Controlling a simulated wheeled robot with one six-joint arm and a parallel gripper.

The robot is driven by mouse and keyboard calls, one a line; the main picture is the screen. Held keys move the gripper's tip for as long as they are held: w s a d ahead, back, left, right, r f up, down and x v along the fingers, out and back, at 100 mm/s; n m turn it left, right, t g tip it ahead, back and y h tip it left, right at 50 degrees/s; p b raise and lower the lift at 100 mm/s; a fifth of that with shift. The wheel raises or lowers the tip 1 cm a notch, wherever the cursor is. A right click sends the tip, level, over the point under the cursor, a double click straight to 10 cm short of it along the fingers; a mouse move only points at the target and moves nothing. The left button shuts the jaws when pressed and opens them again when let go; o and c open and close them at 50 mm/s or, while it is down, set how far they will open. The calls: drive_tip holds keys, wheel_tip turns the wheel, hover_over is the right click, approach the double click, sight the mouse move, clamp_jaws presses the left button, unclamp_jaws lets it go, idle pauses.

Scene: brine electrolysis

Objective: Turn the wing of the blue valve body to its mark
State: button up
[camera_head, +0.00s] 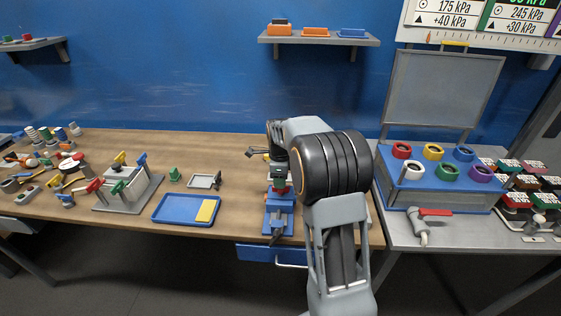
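A grey stand (128,200) on the left of the wooden bench carries small valve-like parts with coloured wings. A blue wing (142,160) is at its back right, with yellow, red and green ones near it. I cannot make out a mark on it. A separate blue fixture (279,218) stands near the bench's front edge. My gripper (279,186) points down just above this fixture, far to the right of the stand. A small red part shows at its tip; I cannot tell whether it is gripped. The fingers are too small to read.
A blue tray (172,214) with a yellow block (206,210) lies between stand and fixture. A small grey tray (203,181) and a green piece (175,174) are behind it. A blue rack (437,186) with coloured rings is on the right table. The bench's back middle is clear.

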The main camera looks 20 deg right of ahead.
wheel_tip(320, 180, up, 10)
idle(0.4)
idle(0.5)
drive_tip(key=s+a+f+n+t, duration=0.1)
drive_tip(key=s+a+n, duration=0.4)
drive_tip(key=s+n, duration=0.6)
drive_tip(key=s+a+f+n+t, duration=0.2)
drive_tip(key=s+a+n, duration=0.3)
drive_tip(key=s+n, duration=0.6)
drive_tip(key=shift+a+n+t, duration=0.2)
drive_tip(key=shift+n+t, duration=0.3)
drive_tip(key=shift+n, duration=0.5)
